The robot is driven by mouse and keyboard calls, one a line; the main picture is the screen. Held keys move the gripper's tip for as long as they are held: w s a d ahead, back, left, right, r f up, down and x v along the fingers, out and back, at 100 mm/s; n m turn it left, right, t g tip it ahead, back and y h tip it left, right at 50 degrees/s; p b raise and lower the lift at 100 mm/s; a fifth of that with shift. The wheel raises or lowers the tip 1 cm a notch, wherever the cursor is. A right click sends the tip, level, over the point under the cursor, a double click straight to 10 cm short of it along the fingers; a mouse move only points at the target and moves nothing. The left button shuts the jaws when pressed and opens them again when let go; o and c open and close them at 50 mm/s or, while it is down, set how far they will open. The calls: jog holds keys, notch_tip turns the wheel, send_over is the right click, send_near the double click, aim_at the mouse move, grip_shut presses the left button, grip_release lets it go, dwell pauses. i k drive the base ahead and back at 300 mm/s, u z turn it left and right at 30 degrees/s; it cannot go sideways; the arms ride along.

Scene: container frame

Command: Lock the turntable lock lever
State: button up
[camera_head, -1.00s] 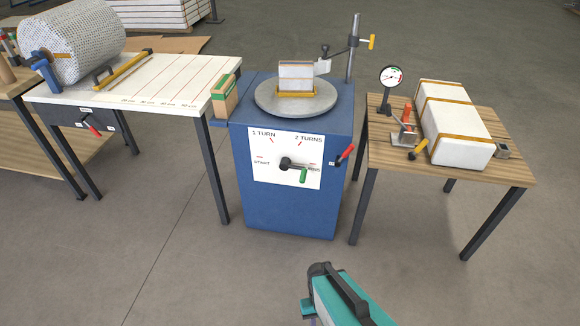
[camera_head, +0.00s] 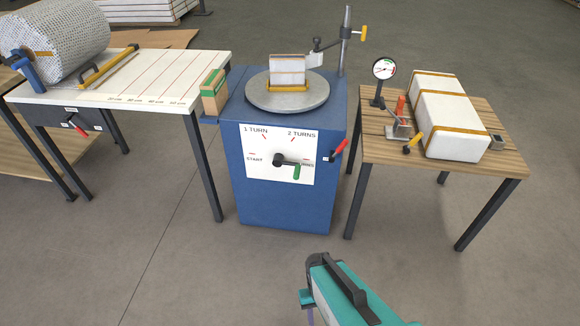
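The lever with a red handle (camera_head: 339,148) is on the right edge of the blue turntable cabinet (camera_head: 266,205); its handle tilts up to the right. The round grey turntable (camera_head: 258,100) on top carries a white block (camera_head: 287,68) with an orange band. On the cabinet's white dial plate (camera_head: 258,165), a black crank with a green handle (camera_head: 296,172) points to the lower right. A teal and dark part of my arm shows at the bottom, in front of the cabinet and apart from it. No gripper fingers can be made out.
A wooden table (camera_head: 480,166) on the right holds a gauge (camera_head: 384,70) and a strapped white package (camera_head: 447,128). A white-topped table (camera_head: 150,75) stands left, with another red-handled lever (camera_head: 79,127) below its edge. The floor before the cabinet is clear.

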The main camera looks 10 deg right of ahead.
aim_at(332, 157)
jog(key=u, duration=0.5)
jog(key=i, duration=0.35)
jog(key=u, duration=0.2)
